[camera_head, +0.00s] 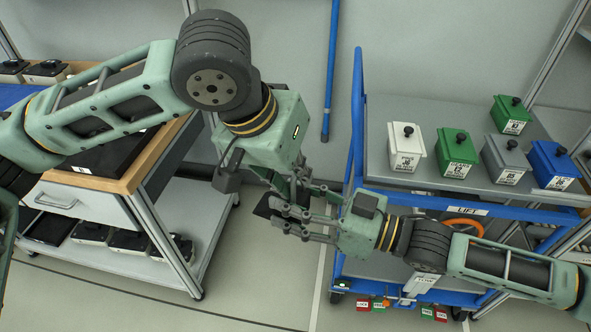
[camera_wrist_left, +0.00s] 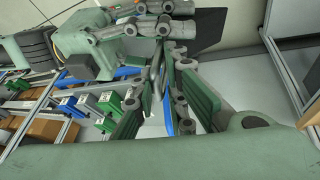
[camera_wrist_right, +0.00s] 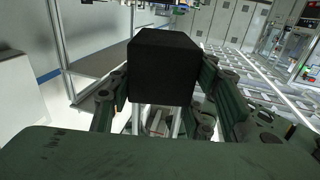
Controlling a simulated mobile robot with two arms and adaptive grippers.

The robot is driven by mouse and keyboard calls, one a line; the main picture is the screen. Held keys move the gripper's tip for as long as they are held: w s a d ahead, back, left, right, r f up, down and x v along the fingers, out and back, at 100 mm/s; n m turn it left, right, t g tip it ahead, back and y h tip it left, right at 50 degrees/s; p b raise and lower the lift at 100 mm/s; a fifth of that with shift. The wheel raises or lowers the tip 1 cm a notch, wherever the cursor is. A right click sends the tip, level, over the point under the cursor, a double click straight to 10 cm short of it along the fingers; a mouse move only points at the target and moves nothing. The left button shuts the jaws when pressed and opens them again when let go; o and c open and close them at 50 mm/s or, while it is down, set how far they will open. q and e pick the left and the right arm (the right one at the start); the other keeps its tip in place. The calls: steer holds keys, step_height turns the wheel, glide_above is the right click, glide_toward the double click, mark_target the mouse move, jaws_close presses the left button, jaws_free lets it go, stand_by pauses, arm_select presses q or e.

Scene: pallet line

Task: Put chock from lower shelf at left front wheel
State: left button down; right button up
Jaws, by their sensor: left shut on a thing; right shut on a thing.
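A black block-like chock (camera_wrist_right: 164,66) fills the middle of the right wrist view between the fingers of my right gripper (camera_wrist_right: 163,100). In the head view the dark chock (camera_head: 264,206) shows partly, at the fingertips of my right gripper (camera_head: 287,217). My left gripper (camera_head: 284,188) reaches down from above, its fingers close against the right gripper and chock. It is shut, but its contact with the chock is hidden. The blue cart (camera_head: 358,110) stands right of the grippers. A dark wheel (camera_head: 336,297) shows low at its left corner.
The workbench (camera_head: 100,205) at left has a lower shelf (camera_head: 205,232) with several black-and-white items (camera_head: 130,241). The cart carries several lidded boxes (camera_head: 457,150) and has an orange ring (camera_head: 462,226). Red and green tags (camera_head: 364,303) hang low. Floor is clear between bench and cart.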

steer(key=o, duration=1.4)
steer(key=shift+o, duration=0.2)
